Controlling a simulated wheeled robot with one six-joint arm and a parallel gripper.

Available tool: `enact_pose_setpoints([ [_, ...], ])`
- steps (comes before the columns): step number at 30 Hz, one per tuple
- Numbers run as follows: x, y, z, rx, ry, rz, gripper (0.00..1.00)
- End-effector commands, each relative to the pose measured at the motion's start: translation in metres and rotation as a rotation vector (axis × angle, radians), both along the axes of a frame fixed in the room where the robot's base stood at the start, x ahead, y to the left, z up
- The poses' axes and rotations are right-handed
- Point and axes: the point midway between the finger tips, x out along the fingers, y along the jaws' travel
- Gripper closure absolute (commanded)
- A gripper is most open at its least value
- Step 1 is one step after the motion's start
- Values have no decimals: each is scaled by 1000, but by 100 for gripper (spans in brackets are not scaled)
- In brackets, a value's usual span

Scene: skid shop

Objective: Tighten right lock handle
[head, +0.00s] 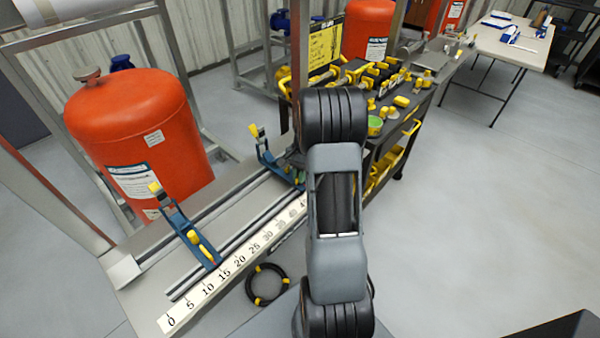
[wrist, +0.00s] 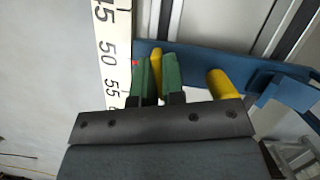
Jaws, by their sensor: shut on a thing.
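In the wrist view, the green fingers of my gripper (wrist: 156,80) are closed around a yellow lock handle (wrist: 155,58). The handle stands on the blue right carriage (wrist: 190,58), close beside the printed scale. Another yellow knob (wrist: 220,84) stands on the same carriage, to the right of the fingers.
The white scale (head: 235,262) runs along the front of the rails; the wrist view shows its 50 and 55 marks. A large orange tank (head: 138,130) stands behind the rails. A dark cart (head: 400,125) with yellow tools stands beyond my arm. A black cable coil (head: 267,285) lies in front.

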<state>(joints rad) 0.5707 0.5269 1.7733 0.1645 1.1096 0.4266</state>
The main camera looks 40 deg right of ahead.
Motion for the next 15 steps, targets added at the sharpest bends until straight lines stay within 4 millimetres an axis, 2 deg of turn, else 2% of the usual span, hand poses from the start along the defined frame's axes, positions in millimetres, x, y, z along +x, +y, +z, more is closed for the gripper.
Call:
enact_pose_setpoints([
  [8,0,0,1,-1,-1,25,100],
  [15,1,0,1,-1,-1,272,100],
])
